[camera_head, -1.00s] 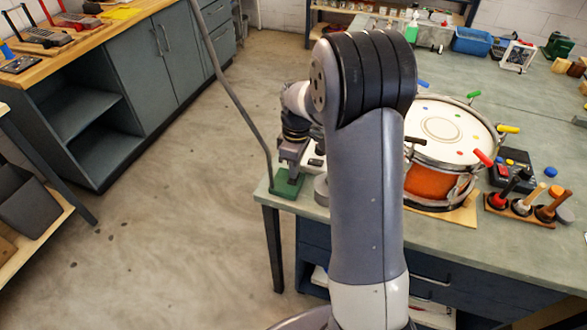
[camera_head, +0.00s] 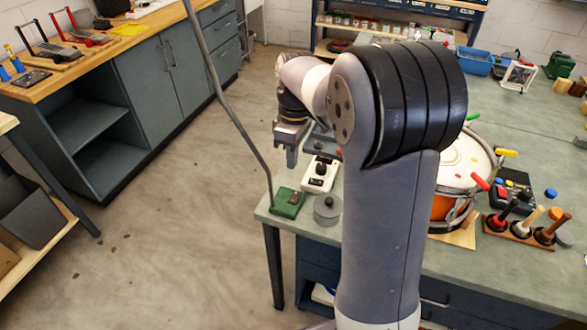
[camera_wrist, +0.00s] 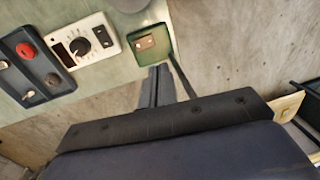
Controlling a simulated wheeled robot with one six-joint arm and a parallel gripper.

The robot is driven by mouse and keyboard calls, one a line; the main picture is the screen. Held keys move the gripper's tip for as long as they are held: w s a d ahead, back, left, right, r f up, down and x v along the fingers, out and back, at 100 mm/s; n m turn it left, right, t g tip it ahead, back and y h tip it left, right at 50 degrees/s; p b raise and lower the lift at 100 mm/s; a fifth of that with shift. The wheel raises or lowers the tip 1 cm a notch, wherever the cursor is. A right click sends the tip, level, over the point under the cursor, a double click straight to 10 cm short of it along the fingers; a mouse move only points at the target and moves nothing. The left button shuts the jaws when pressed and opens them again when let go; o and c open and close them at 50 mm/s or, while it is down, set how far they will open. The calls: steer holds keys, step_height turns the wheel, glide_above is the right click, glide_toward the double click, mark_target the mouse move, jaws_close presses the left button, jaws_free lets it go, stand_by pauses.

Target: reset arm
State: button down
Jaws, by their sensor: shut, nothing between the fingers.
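My gripper (camera_head: 291,155) is in the head view, left of my upper arm, raised near the bench's left corner. Its fingers are together with nothing between them. In the wrist view the finger tips (camera_wrist: 160,72) point toward the bench edge, close to the green block in the picture. My arm stands bent at the elbow and hides part of the bench and the drum.
A curved grey pole (camera_head: 226,97) rises at the corner. The floor left is clear.

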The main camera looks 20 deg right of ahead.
steer(key=shift+r, duration=0.45)
steer(key=shift+f, duration=0.1)
glide_above(294, 198)
step_height(294, 198, down, 9)
steer(key=shift+w+f+b, duration=0.1)
steer(key=shift+b, duration=0.3)
steer(key=shift+f+b, duration=0.1)
steer(key=shift+b, duration=0.75)
steer(key=shift+f+b, duration=0.1)
steer(key=shift+b, duration=0.35)
step_height(294, 198, up, 7)
steer(key=shift+w+d, duration=0.15)
steer(key=shift+f, duration=0.1)
